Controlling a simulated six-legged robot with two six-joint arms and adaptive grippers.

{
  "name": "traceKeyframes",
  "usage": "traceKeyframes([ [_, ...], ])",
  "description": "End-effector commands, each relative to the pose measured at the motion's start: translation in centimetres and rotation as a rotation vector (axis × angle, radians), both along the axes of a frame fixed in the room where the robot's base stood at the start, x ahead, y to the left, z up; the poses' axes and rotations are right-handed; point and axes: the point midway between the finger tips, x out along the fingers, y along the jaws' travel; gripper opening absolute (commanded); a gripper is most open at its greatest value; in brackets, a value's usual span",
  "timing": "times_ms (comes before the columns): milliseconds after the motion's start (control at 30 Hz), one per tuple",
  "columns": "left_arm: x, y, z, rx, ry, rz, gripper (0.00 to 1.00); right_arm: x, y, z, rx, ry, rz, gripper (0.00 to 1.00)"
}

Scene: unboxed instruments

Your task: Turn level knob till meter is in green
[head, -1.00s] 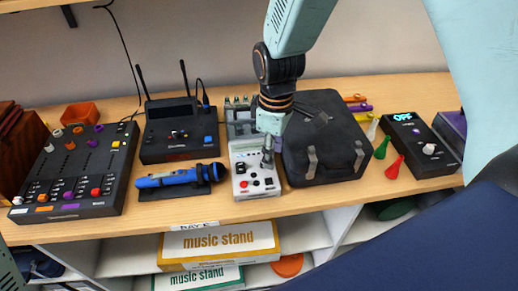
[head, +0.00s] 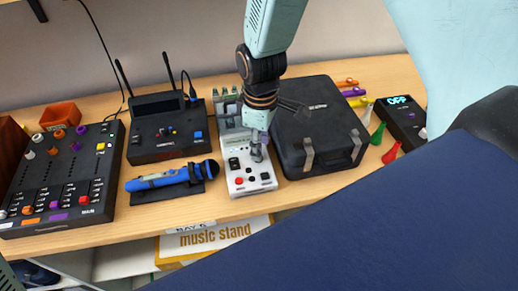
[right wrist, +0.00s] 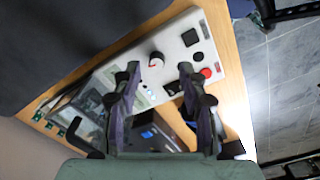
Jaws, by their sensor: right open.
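A small white instrument (head: 262,186) stands on the shelf. It has a red button (head: 239,181) and several black controls. My right gripper (head: 258,153) points down over its upper right part. In the right wrist view the gripper (right wrist: 160,72) is open and empty. A round black knob (right wrist: 157,58) with a pale and reddish mark shows between and just past the fingertips. I cannot tell whether the fingers reach down around it. The meter is mostly hidden by the gripper, and its reading cannot be made out. My left gripper is not in view.
A black case (head: 318,130) stands close on the right. A blue microphone (head: 170,178) lies on the left, before a black receiver (head: 165,133) with antennas. A mixer (head: 60,180) stands farther left. A black box with a lit display (head: 398,100) is at right.

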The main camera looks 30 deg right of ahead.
Motion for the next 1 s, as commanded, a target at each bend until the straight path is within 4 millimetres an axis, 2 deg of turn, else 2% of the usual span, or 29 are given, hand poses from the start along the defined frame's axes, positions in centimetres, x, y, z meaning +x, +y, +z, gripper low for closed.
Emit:
traceKeyframes([
  [100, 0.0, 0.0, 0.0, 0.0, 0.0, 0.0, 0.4, 0.1, 0.0, -1.9, 0.0, 0.001, 0.0, 0.43],
  [233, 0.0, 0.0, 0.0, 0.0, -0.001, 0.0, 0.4, 0.1, 0.1, -3.1, 0.0, 0.001, 0.0, 0.43],
  [600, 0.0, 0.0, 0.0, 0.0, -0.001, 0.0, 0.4, 0.4, 0.1, -3.6, 0.0, -0.001, 0.0, 0.43],
  [1000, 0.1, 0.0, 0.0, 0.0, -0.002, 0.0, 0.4, 0.5, 0.1, -3.6, 0.0, -0.001, 0.0, 0.1],
])
